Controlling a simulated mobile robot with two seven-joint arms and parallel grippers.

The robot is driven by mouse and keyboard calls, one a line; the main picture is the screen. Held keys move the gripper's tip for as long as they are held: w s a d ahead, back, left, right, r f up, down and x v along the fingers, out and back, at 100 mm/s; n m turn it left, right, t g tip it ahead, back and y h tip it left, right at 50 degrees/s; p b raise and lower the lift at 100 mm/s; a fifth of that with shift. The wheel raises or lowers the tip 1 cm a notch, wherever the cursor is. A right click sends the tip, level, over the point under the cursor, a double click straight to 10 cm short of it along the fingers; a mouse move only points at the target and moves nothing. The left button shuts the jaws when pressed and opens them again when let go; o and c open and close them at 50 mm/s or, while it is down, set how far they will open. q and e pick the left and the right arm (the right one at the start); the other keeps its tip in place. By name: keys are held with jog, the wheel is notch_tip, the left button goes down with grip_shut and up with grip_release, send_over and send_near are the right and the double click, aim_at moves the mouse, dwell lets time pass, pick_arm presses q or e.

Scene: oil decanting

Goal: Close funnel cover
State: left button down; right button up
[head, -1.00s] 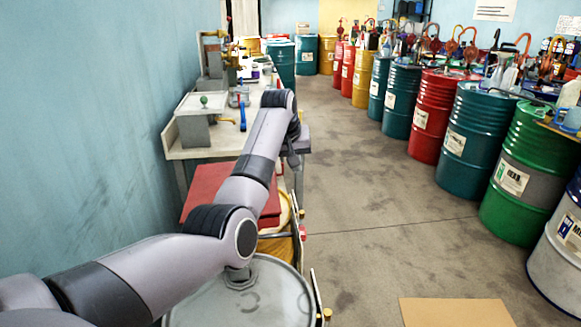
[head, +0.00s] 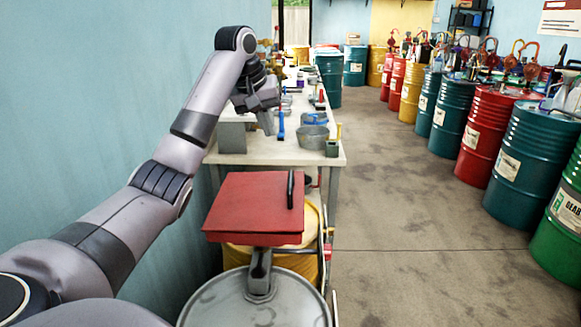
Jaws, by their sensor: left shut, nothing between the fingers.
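The red square funnel cover (head: 250,203) lies roughly flat in the lower middle of the head view, with a black handle (head: 290,188) near its right edge. A grey stem (head: 261,273) under its front edge meets the silver drum lid (head: 230,306). The funnel inside is hidden, and I cannot tell whether the cover is fully seated. My right gripper is not in view.
A yellow drum (head: 313,229) stands behind the silver one. The workbench (head: 270,157) holds a metal bucket (head: 312,137), a blue tool and small items. Several coloured drums line the right side, including a red one (head: 488,135). The floor (head: 385,215) between is clear.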

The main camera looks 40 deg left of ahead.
pick_arm(q)
jog(key=x, duration=0.4)
jog(key=s+d+x, duration=0.1)
jog(key=x, duration=0.6)
jog(key=shift+d+f, duration=0.15)
jog(key=shift+f, duration=0.55)
jog(key=shift+w+d+f, duration=0.15)
jog(key=shift+f, duration=0.25)
